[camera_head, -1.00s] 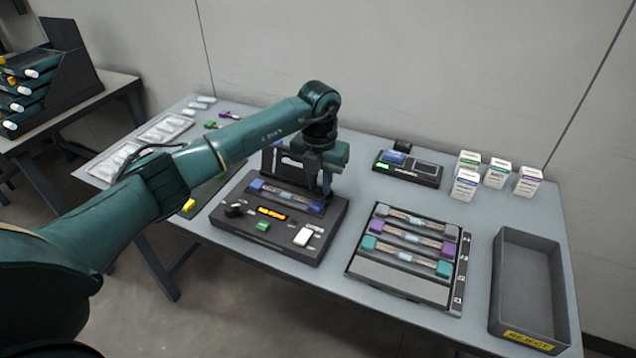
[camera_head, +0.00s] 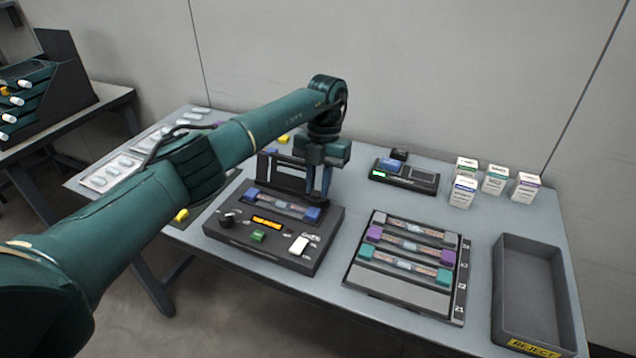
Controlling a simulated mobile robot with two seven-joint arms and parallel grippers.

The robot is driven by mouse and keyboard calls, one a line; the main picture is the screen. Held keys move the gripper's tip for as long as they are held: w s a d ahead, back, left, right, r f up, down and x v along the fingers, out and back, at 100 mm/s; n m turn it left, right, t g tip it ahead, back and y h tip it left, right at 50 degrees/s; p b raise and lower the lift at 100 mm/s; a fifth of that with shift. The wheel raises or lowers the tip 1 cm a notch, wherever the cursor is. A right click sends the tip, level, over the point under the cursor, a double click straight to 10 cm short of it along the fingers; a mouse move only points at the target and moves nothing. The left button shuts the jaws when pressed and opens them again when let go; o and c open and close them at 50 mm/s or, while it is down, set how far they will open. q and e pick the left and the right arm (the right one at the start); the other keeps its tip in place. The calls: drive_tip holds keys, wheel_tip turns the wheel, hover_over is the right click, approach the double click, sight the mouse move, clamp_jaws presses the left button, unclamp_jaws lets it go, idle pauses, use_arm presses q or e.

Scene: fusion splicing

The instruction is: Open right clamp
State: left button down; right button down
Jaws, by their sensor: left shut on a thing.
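The dark fusion splicer (camera_head: 262,262) sits in the middle of the bench with its lid (camera_head: 284,176) standing open at the back. A fibre with a blue holder at each end lies across its top. The right blue holder (camera_head: 312,215) shows just below my fingers. My left gripper (camera_head: 319,194) points straight down at the splicer's right end. It is shut on the right clamp, which the fingers mostly hide. My right gripper is out of view.
A rack (camera_head: 357,278) with several fibre pieces lies right of the splicer, and a reject bin (camera_head: 538,340) stands at the far right. A small black device (camera_head: 404,178) and white boxes (camera_head: 495,180) are behind. My left arm crosses the bench's left side.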

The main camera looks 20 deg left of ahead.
use_arm(q)
drive_tip(key=c, duration=1.3)
unclamp_jaws()
drive_tip(key=shift+v, duration=6.6)
drive_tip(key=shift+c, duration=0.3)
